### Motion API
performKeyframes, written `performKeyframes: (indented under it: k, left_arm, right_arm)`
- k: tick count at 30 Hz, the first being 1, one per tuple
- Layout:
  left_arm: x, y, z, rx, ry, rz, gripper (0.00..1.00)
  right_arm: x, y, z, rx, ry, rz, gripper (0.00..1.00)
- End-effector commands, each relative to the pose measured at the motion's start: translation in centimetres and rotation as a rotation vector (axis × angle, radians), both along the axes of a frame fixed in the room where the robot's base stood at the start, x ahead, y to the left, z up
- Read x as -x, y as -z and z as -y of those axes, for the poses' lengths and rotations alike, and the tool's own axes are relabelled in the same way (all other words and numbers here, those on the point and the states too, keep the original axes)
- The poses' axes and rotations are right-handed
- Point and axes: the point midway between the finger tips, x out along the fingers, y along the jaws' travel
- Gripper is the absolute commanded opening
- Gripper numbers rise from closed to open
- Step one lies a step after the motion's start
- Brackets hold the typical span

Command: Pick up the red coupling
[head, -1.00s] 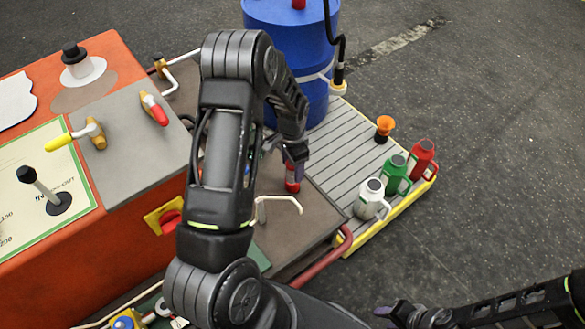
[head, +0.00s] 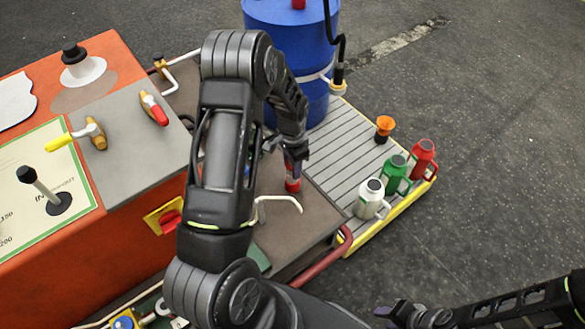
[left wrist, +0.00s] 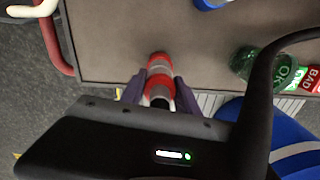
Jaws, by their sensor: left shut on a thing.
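The red coupling (head: 293,185) stands on the grey-brown table top in the head view, partly hidden by my left gripper. In the left wrist view the coupling (left wrist: 160,62) is red with a grey band and sits between the two purple-grey fingers. My left gripper (head: 294,163) points down over the coupling and is shut on its upper part. The left gripper (left wrist: 158,92) also shows in the left wrist view. I cannot tell whether the coupling's foot touches the table. My right gripper (head: 392,312) is low at the bottom right, away from the coupling; its jaws are unclear.
A bent cream handle (head: 280,201) is close to the coupling. A blue barrel (head: 290,50) stands behind. A green round item (left wrist: 257,66) lies on the table.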

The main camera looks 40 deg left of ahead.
Motion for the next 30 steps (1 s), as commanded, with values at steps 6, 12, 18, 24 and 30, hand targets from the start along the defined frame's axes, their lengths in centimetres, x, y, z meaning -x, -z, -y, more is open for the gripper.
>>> performKeyframes:
  k: [6,12,18,24,30]
  left_arm:
    - [0.0,0.0,0.0,0.0,0.0,0.001,0.0]
    - [0.0,-0.1,0.0,0.0,0.0,0.001,0.0]
    - [-0.1,-1.6,0.0,0.0,0.0,0.004,0.0]
    - [-0.2,-5.3,0.0,-0.001,0.0,0.006,0.0]
    - [-0.1,-8.8,0.0,0.0,0.0,0.004,0.0]
  right_arm:
    - [0.0,0.0,0.0,0.0,0.0,0.0,0.36]
    - [0.0,0.0,0.0,0.0,0.0,0.0,0.36]
    - [0.0,-0.3,0.0,0.0,0.0,0.0,0.36]
    - [0.0,-0.7,0.0,0.0,0.0,0.0,0.36]
    - [0.0,-1.1,0.0,0.0,0.0,0.0,0.36]
